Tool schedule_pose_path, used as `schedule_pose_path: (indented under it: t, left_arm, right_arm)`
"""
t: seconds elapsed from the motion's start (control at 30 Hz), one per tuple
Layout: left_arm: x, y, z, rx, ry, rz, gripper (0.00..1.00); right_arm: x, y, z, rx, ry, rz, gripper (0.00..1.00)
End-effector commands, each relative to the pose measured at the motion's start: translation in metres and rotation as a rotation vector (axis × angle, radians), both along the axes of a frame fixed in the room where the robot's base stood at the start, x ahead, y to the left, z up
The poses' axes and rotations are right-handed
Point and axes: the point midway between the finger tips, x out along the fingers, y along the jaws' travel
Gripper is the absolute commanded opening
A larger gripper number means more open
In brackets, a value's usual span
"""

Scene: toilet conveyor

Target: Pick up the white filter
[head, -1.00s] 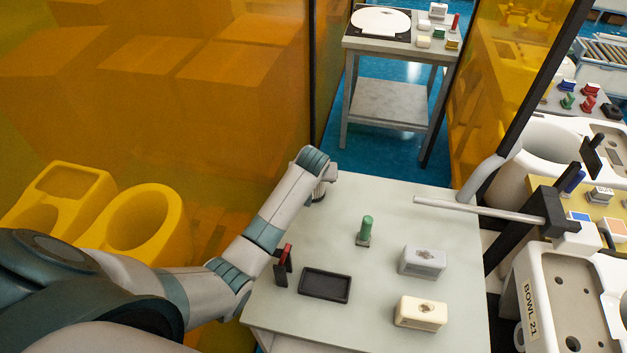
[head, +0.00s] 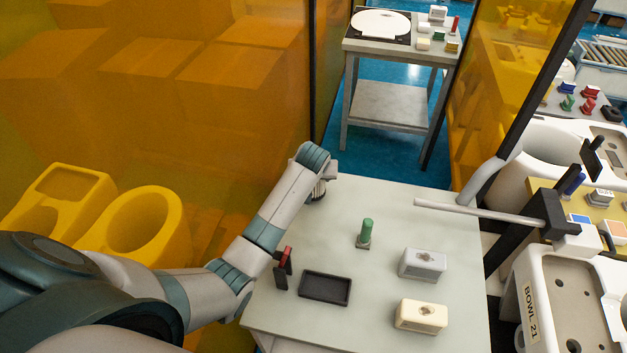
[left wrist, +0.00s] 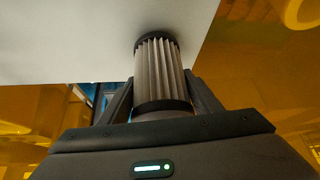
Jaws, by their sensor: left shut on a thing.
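A pleated greyish-white filter (left wrist: 160,72) with black end rings stands out between the fingers of my left gripper (left wrist: 163,103) in the left wrist view. The fingers are shut on it, one on each side. In the head view my left gripper (head: 322,178) is at the far left corner of the pale table (head: 400,215). Only a small part of the filter (head: 318,190) shows below it there. I cannot tell whether the filter touches the table. My right gripper is not in view.
On the table are a green-handled stamp (head: 366,232), a red-and-black piece (head: 284,266), a black tray (head: 325,301), a grey box (head: 422,265) and a cream box (head: 421,316). A metal rod (head: 480,210) overhangs the right side. An orange panel (head: 190,110) stands behind left.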

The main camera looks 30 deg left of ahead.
Motion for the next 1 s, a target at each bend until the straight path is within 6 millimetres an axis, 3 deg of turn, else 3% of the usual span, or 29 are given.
schedule_pose_path:
  t: [0.13,0.5,0.7,1.0]
  left_arm:
    - [0.001,-0.001,0.026,-0.001,-0.006,-0.001,0.31]
    - [-0.001,-0.075,0.066,-0.003,-0.005,-0.002,0.31]
    - [-0.002,-0.103,0.083,-0.001,-0.003,-0.002,0.31]
    - [-0.003,-0.117,0.092,-0.001,-0.002,0.000,0.31]
  right_arm:
    - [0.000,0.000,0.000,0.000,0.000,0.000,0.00]
    - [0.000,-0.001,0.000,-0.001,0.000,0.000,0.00]
    - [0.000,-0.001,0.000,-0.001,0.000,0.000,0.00]
    - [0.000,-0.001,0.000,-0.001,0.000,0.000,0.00]
